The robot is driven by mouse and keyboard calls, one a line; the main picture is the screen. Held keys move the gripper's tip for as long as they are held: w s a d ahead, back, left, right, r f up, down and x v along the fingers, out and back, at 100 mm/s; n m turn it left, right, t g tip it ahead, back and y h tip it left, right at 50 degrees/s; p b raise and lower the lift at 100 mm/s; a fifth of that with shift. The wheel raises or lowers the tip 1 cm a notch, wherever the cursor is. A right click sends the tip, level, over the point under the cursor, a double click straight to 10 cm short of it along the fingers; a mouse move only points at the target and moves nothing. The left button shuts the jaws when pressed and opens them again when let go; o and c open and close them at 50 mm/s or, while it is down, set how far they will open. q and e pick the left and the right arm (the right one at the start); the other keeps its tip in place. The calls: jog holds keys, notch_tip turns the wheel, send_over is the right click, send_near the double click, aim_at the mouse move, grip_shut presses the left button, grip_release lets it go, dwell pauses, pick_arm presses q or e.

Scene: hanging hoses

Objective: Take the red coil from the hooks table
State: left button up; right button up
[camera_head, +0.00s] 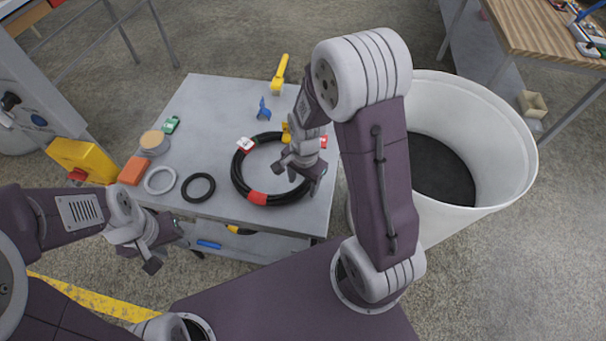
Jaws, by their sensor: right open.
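A black hose coil with red bands (257,198) lies flat on the grey table (215,100); no all-red coil shows. A white-and-red tag sits on its upper left, and more red and yellow show at its far right side. My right gripper (301,174) is open, over the right part of the coil's ring, and hides some of it. Whether it touches the hose I cannot tell. My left gripper (167,251) is open and empty, near the table's front left edge, apart from the coil.
A blue hook (264,109) and a yellow handle-like piece (279,75) are at the table's back. A small black ring (198,187), a grey ring (160,181) and an orange block (133,171) lie left of the coil. A big white bin (490,190) stands right.

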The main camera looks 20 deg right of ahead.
notch_tip(320, 180, down, 2)
jog(key=shift+a, duration=0.1)
grip_shut()
dwell(1.4)
jog(key=c, duration=0.8)
grip_release()
grip_shut()
dwell(0.4)
